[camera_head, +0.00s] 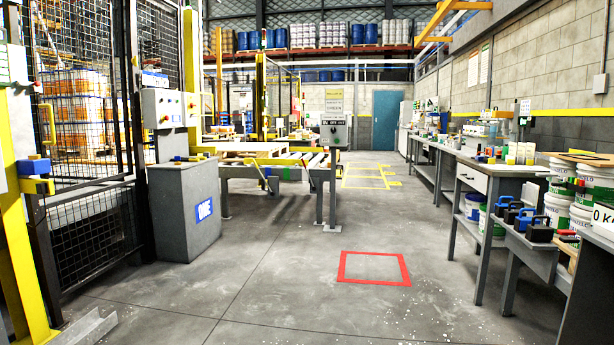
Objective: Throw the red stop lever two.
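I cannot make out a red stop lever numbered two for certain. Another grey control box (163,108) with small coloured buttons is mounted by the mesh fence on the left. A blue and yellow fitting (34,166) sits on the yellow post at far left. My gripper is not in view.
A grey cabinet (186,215) with a blue label stands left of the conveyor. A red floor square (374,280) lies empty mid-floor. Workbenches (480,172), toolboxes (540,230) and white pails (590,185) line the right. The central aisle is clear. Mesh fencing (90,230) bounds the left.

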